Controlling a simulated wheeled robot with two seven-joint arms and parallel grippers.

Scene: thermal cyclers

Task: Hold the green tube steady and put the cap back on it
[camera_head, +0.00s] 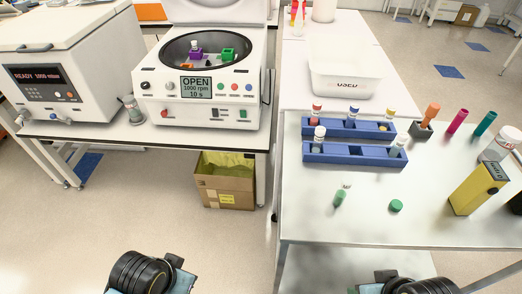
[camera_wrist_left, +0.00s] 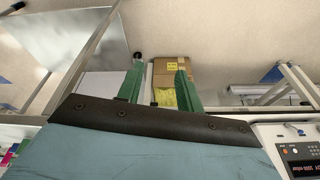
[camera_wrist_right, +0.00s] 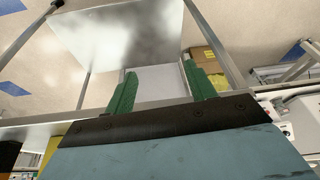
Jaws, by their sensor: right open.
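The green tube (camera_head: 341,195) is on the front part of the metal table, small and slanted in the head view; I cannot tell whether it lies or leans. The green cap (camera_head: 396,206) sits apart from it, to its right on the bare tabletop. My left gripper (camera_wrist_left: 159,72) shows in its wrist view with its two green fingers apart and nothing between them. My right gripper (camera_wrist_right: 160,74) also has its fingers spread and empty. In the head view only parts of my arms show at the bottom edge, away from the tube and cap; the fingertips are not visible there.
Two blue racks (camera_head: 352,155) with capped tubes stand behind the tube. A yellow device (camera_head: 478,188), a jar (camera_head: 498,146) and several coloured tubes stand at the right. A white bin (camera_head: 345,78) is farther back. An open centrifuge (camera_head: 205,90) and a cardboard box (camera_head: 225,188) are left.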

